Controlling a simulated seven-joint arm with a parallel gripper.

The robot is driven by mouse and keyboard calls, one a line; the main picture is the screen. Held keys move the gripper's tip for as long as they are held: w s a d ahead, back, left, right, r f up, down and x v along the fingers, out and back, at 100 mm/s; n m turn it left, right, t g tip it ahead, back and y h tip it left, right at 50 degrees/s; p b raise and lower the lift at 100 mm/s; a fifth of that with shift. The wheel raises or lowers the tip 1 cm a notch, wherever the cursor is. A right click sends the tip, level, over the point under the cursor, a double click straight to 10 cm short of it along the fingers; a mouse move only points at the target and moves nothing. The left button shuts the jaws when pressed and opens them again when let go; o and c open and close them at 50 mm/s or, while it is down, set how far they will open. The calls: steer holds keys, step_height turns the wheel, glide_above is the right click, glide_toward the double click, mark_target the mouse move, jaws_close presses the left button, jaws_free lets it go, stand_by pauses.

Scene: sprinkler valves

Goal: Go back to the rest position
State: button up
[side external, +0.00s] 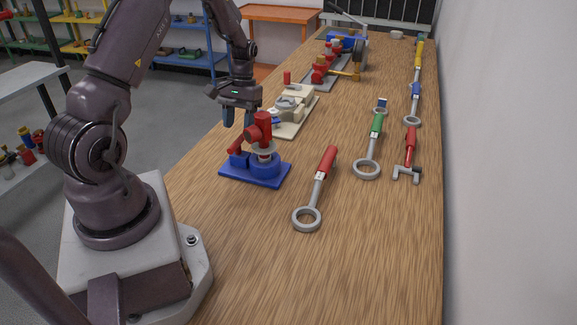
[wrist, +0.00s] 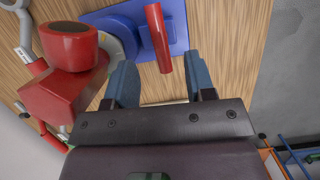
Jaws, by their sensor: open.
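My gripper (side external: 238,122) hangs fingers-down above the table's left edge, just behind the red valve (side external: 258,132) on its blue base plate (side external: 240,180). In the wrist view the two blue-grey fingers of my gripper (wrist: 164,85) are apart with nothing between them. The red valve body (wrist: 72,75) is at the left of that view, and a red cylindrical handle (wrist: 158,38) points toward the gap between the fingers. The fingers appear clear of both parts, though the side view overlaps them.
Wrenches with red (side external: 327,162), green (side external: 376,125) and red (side external: 410,145) handles lie right of the valve. A beige fixture (side external: 292,115) and a grey plate with red valves (side external: 322,75) stand farther back. The table's front right is clear. A wall bounds the right.

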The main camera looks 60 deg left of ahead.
steer(key=w+d+r+m+t+y, duration=0.1)
steer(key=w+d+r+m+t, duration=0.1)
steer(key=d+r, duration=0.45)
steer(key=w+d+r+m+t+y, duration=0.15)
steer(key=d+r, duration=0.25)
steer(key=r, duration=0.6)
steer(key=s+d+r+m+t, duration=0.2)
steer(key=s+d+r, duration=0.2)
steer(key=s+d, duration=0.2)
steer(key=s+d+r+m+t, duration=0.2)
steer(key=s+d, duration=0.3)
steer(key=d, duration=0.5)
steer(key=shift+s+d+r+m+t, duration=0.25)
steer(key=shift+s+r+m+t, duration=0.15)
steer(key=shift+r, duration=0.45)
